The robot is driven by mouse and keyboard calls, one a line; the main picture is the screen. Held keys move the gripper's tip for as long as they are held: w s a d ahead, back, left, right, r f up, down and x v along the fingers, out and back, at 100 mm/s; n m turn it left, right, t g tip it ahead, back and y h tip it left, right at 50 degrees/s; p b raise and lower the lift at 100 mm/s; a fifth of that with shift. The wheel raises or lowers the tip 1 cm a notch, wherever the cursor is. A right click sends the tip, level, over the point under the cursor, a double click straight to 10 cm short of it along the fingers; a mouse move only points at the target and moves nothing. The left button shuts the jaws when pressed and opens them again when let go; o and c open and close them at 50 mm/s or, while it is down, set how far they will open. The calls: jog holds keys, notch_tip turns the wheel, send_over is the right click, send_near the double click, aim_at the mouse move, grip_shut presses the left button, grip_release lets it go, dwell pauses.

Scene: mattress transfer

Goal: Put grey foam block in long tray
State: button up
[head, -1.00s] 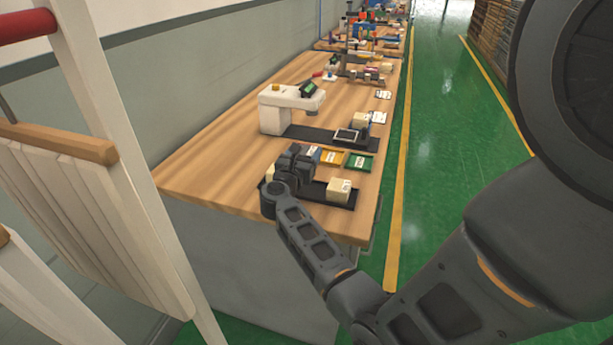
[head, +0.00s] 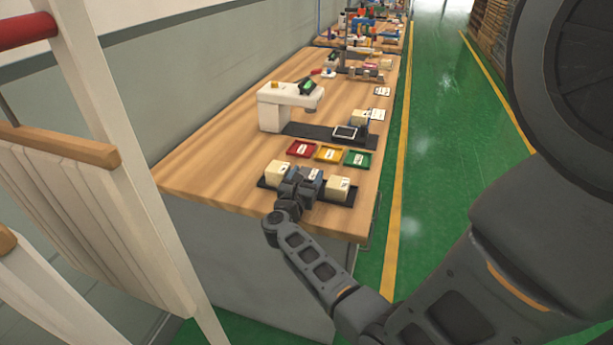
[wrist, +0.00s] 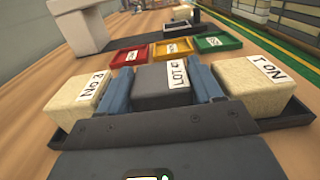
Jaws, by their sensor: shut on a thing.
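The grey foam block (wrist: 160,82) has a white "LOT" label and sits in the middle of the long black tray (wrist: 59,138), between two cream blocks. My gripper (wrist: 161,88) is shut on the grey block, with one blue finger on each side of it. In the head view my gripper (head: 299,183) is low over the tray (head: 335,202) and hides most of the grey block. I cannot tell whether the block's underside touches the tray floor.
Cream blocks stand left (wrist: 78,100) and right (wrist: 252,85) of my fingers, very close to them. Red (head: 304,148), yellow (head: 329,153) and green (head: 358,158) trays lie behind. A white machine (head: 288,105) stands farther back. The table's left part is clear.

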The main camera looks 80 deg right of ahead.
jog(key=shift+f, duration=0.2)
jog(key=o, duration=1)
jog(key=shift+o, duration=0.2)
jog(key=shift+r, duration=0.1)
jog(key=shift+r, duration=0.1)
